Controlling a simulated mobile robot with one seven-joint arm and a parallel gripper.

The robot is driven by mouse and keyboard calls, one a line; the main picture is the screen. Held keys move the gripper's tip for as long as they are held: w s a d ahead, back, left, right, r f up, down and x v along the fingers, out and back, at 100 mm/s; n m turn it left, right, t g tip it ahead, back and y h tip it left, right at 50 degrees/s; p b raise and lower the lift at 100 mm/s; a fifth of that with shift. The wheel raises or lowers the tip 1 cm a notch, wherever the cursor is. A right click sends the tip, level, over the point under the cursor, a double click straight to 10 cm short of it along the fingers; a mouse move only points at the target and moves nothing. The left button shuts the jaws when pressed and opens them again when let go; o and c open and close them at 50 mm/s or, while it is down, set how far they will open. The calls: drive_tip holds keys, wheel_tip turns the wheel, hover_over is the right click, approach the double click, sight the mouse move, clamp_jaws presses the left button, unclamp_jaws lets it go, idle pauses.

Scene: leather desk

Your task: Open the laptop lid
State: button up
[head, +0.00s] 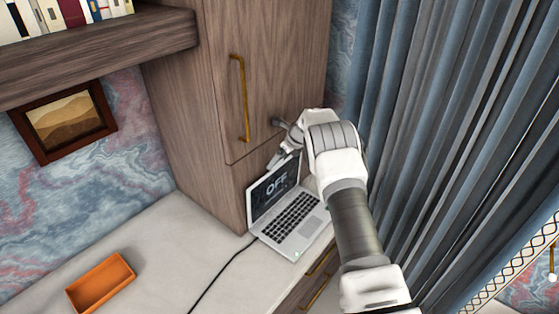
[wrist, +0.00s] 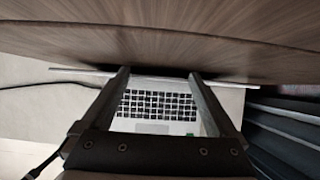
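A silver laptop (head: 296,238) stands on the pale desktop against the wooden cabinet. Its lid (head: 273,188) is raised, and the dark screen reads "OFF". The black keyboard is uncovered. My gripper (head: 282,157) is at the top edge of the lid, on the cabinet side. In the wrist view, my gripper (wrist: 160,74) is open, with its two fingers spread apart and nothing seen between the tips. The laptop keyboard (wrist: 157,104) shows between the fingers, and the lid appears edge-on as a thin line near the tips. I cannot tell whether the fingertips touch the lid.
The wooden cabinet (head: 225,120) with a brass handle (head: 239,98) stands close behind the lid. Blue-grey curtains (head: 450,130) hang to the right. A black cable (head: 218,278) runs from the laptop. An orange tray (head: 101,283) lies at left.

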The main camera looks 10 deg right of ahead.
drive_tip(key=shift+s, duration=0.1)
drive_tip(key=shift+d, duration=0.1)
drive_tip(key=b+v, duration=0.3)
drive_tip(key=v, duration=1.4)
drive_tip(key=shift+r, duration=0.15)
